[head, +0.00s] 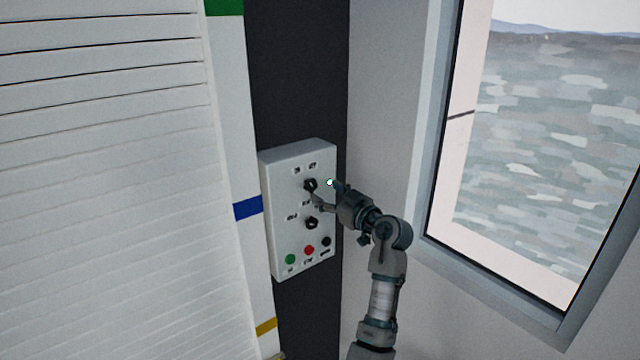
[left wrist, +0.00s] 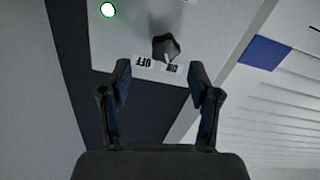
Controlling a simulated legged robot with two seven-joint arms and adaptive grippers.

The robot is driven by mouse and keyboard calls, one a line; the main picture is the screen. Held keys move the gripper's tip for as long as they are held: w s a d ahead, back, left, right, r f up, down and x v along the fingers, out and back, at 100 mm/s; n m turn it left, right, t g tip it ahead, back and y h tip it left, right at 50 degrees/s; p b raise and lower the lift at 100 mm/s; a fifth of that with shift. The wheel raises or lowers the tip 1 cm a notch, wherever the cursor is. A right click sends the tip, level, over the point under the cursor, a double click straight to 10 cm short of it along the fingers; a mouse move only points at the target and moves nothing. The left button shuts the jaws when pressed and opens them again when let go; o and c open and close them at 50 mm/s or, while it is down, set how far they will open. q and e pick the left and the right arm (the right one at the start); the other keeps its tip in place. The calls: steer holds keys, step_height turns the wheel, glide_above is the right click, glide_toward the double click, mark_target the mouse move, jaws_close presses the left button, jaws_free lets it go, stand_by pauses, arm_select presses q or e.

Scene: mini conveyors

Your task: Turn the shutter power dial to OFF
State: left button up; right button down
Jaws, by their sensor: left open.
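A pale control box (head: 283,190) is mounted on the dark wall strip. Its upper black dial (head: 310,184) has two small labels above it. My left gripper (head: 327,194) is open close to this dial, reaching in from the right. In the left wrist view the dial (left wrist: 166,47) lies just beyond the gap between the open fingertips (left wrist: 159,74), not gripped. Its labels appear upside down there, reading OFF and ON. The dial's pale pointer mark seems to face the ON label. My right gripper is not in view.
Below is a second black dial (head: 311,223), then green (head: 290,259), red (head: 309,250) and black (head: 326,241) buttons. A white dot with a green rim (head: 329,182) shows beside the upper dial. A slatted shutter (head: 110,180) is left; a window (head: 540,150) is right.

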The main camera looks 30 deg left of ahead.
mark_target(312, 185)
arm_select(q)
steer(key=x, duration=0.3)
steer(key=s+x, duration=0.1)
steer(key=x, duration=0.1)
steer(key=shift+a+p, duration=0.3)
steer(key=shift+a, duration=0.3)
steer(key=shift+w+a, duration=0.2)
steer(key=shift+a, duration=0.05)
steer(key=shift+w+d, duration=0.2)
steer(key=shift+d, duration=0.4)
steer(key=shift+s+d+r, duration=0.1)
steer(key=shift+d+r, duration=0.1)
steer(key=shift+d, duration=0.4)
steer(key=shift+c, duration=0.2)
steer(key=shift+d, duration=0.1)
steer(key=c, duration=0.4)
steer(key=shift+s+a+r, duration=0.1)
steer(key=shift+s+a, duration=0.15)
steer(key=shift+a, duration=0.15)
steer(key=c, duration=0.7)
steer(key=shift+a, duration=0.15)
steer(key=shift+w, duration=0.1)
